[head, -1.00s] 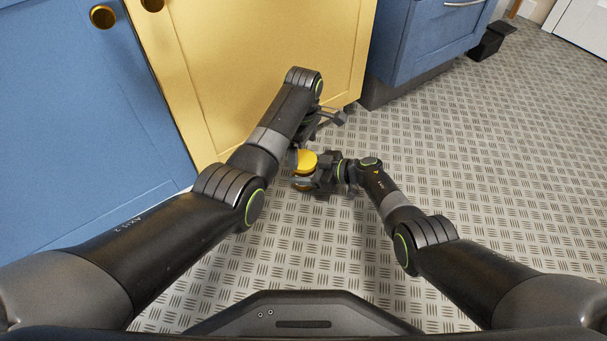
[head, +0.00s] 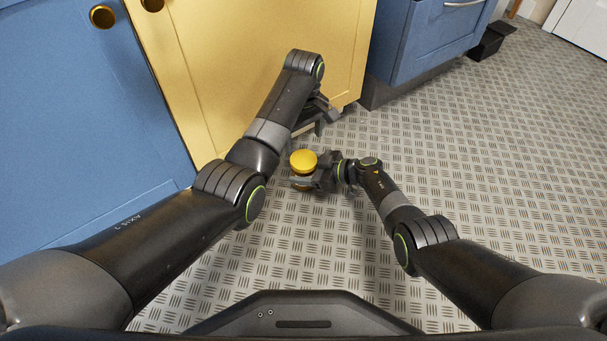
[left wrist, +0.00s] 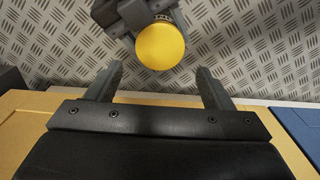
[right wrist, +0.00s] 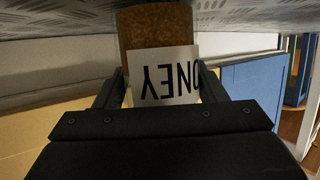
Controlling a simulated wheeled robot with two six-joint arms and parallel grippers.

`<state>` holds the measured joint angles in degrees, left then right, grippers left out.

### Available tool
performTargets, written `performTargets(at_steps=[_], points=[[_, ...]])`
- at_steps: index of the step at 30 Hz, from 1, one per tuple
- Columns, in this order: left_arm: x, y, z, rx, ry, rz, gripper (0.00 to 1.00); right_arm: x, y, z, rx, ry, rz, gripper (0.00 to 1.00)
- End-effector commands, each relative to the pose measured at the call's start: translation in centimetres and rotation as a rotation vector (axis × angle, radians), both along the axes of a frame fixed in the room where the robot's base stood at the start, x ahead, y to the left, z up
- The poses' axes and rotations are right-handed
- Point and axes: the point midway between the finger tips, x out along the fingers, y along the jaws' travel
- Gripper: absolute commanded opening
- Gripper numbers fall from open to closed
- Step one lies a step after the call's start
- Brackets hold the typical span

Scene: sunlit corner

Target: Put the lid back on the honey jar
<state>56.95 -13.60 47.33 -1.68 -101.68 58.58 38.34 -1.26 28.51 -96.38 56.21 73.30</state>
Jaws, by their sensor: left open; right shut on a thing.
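The honey jar (right wrist: 158,30) is amber, with a white label that reads upside down in the right wrist view. My right gripper (right wrist: 160,78) is shut around it at the label and holds it; in the head view it comes in from the right. The round yellow lid (head: 303,160) sits on top of the jar in the head view, looking level. It also shows from above in the left wrist view (left wrist: 160,46), where it hides most of the jar. Whether it is fully seated I cannot tell. My left gripper (head: 322,120) is open and empty, apart from the lid, on the cabinet side.
A yellow cabinet door (head: 255,60) stands close behind my left gripper. Blue cabinet fronts (head: 75,130) flank it, with another blue unit (head: 425,40) at right. The patterned metal floor (head: 480,150) is clear to the right. A dark bin (head: 491,42) stands far back.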

Motion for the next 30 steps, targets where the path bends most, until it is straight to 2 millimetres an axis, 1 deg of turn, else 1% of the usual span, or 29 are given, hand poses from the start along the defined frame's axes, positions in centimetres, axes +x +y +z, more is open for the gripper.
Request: performTargets(at_steps=[7, 10, 14, 18, 21, 25, 30], points=[[0.0, 0.0, -0.1, 0.000, 0.000, 0.002, 0.75, 0.0, 0.0, 0.0, 0.000, 0.002, 0.001, 0.01], [0.0, 0.0, -0.6, 0.000, 0.001, 0.002, 0.75, 0.0, 0.0, 0.0, 0.000, 0.001, 0.001, 0.01], [-0.1, 0.0, -2.2, 0.001, 0.003, 0.003, 0.75, 0.0, 0.0, 0.0, 0.000, 0.001, 0.001, 0.01], [0.0, 0.0, -4.5, 0.001, 0.003, 0.003, 0.75, 0.0, 0.0, 0.0, 0.000, 0.001, 0.001, 0.01], [0.0, 0.0, -5.9, 0.001, 0.002, 0.003, 0.75, 0.0, 0.0, 0.0, 0.000, 0.001, 0.001, 0.01], [0.0, 0.0, -7.0, 0.001, 0.002, 0.003, 0.75, 0.0, 0.0, 0.0, 0.000, 0.001, 0.001, 0.01], [0.0, 0.0, -7.9, 0.001, 0.001, 0.004, 0.75, 0.0, 0.0, 0.0, 0.000, 0.001, 0.001, 0.01]])
